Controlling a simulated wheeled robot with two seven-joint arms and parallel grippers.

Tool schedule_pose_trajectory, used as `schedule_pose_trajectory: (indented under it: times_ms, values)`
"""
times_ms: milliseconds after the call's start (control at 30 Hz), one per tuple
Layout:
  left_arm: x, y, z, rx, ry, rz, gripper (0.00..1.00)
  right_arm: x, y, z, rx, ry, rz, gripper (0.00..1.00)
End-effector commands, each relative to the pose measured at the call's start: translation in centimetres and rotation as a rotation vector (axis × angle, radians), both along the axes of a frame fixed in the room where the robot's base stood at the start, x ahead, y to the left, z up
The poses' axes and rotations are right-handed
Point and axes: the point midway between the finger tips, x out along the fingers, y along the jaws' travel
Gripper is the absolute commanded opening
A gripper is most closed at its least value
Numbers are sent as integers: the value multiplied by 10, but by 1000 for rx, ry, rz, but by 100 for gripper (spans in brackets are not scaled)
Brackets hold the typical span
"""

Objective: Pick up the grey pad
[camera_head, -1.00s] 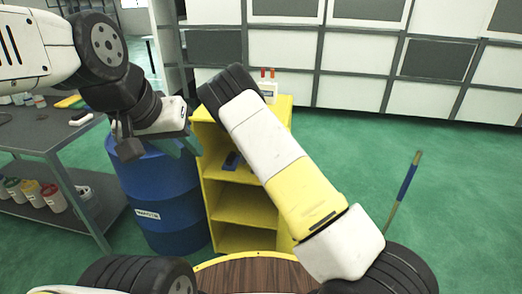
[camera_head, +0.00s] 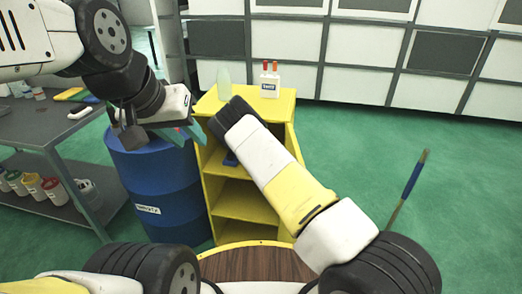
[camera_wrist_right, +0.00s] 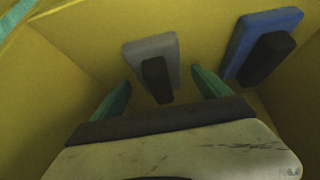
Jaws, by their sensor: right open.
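The grey pad (camera_wrist_right: 170,47) with a black grip block lies on a yellow surface in the right wrist view, beyond my fingers. My right gripper (camera_wrist_right: 160,84) is open, its two teal fingers apart and pointing toward the pad, with nothing between them. The pad looks a little ahead of the fingertips; I cannot tell the exact gap. In the head view my right arm reaches to the yellow shelf unit (camera_head: 240,208), and its gripper and the grey pad are hidden.
A blue pad (camera_wrist_right: 240,45) with a black block lies right of the grey pad. Yellow walls close in on the right gripper. The blue drum (camera_head: 158,195) stands left of the unit. A bottle with red-tipped tops (camera_head: 270,86) and a pale cone-shaped thing (camera_head: 224,82) stand on top.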

Motion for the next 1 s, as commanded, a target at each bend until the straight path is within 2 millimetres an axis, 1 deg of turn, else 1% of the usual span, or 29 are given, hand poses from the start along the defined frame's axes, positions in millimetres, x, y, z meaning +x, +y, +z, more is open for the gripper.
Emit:
schedule_pose_trajectory:
  times_ms: [200, 267, 300, 367, 500, 533, 567, 1000]
  values:
    - [0, 0, 0, 0, 0, 0, 34, 0, 0, 0, 1, 0, -1, 87]
    - [0, 0, 0, 0, 0, 0, 34, 0, 0, 0, 1, 0, -1, 76]
    - [0, 0, 0, 0, 0, 0, 34, 0, 0, 0, 1, 0, -1, 68]
    - [0, 0, 0, 0, 0, 0, 34, 0, 0, 0, 1, 0, -1, 56]
    - [0, 0, 0, 0, 0, 0, 34, 0, 0, 0, 1, 0, -1, 28]
    - [0, 0, 0, 0, 0, 0, 34, 0, 0, 0, 1, 0, -1, 22]
    - [0, 0, 0, 0, 0, 0, 34, 0, 0, 0, 1, 0, -1, 20]
    - [0, 0, 0, 0, 0, 0, 34, 1, -3, 1, 1, 0, -2, 20]
